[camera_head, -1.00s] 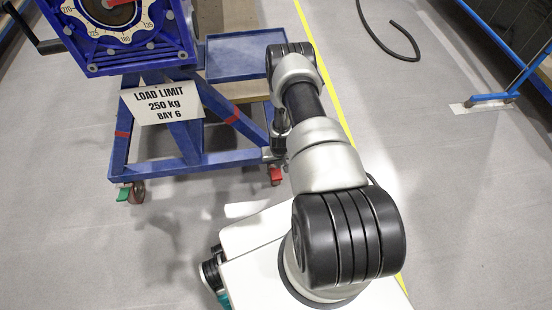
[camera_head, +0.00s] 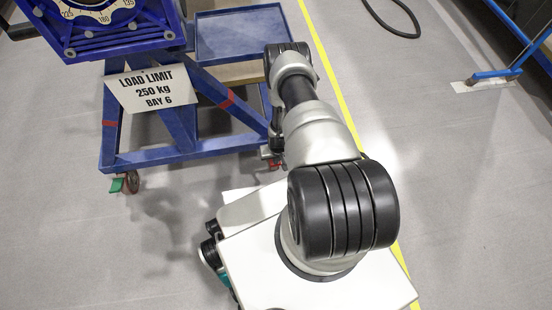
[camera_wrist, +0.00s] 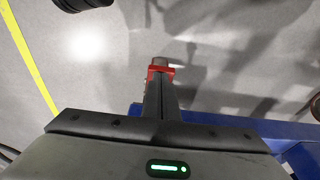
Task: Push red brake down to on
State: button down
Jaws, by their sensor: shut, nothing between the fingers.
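The red brake (camera_wrist: 161,70) shows in the wrist view as a small red piece just past my fingertips, by the corner of the blue frame. My gripper (camera_wrist: 160,82) is shut and empty, and its fingers point down at the red brake. The fingertips overlap the brake in this view, so I cannot tell if they touch it. In the head view only a small bit of red shows low at the cart's near right leg. My arm hides most of my gripper there.
The blue cart (camera_head: 150,160) carries the jig, a blue tray (camera_head: 240,35) and a load limit sign (camera_head: 152,88). A caster with a green lever (camera_head: 117,186) is at its near left corner. A yellow floor line (camera_head: 335,85) and a black hose (camera_head: 395,20) lie to the right.

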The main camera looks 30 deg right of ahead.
jog(key=shift+s+f, duration=0.2)
jog(key=shift+f, duration=0.05)
jog(key=shift+s+a+f, duration=0.1)
jog(key=shift+s+f, duration=0.1)
jog(key=shift+s+a+f, duration=0.1)
jog(key=shift+s+f, duration=0.2)
jog(key=shift+f, duration=0.35)
jog(key=shift+s+a+f, duration=0.1)
jog(key=shift+s+f, duration=0.15)
jog(key=shift+f, duration=0.35)
jog(key=shift+s+a+f, duration=0.1)
jog(key=shift+s+f, duration=0.2)
jog(key=shift+f, duration=0.35)
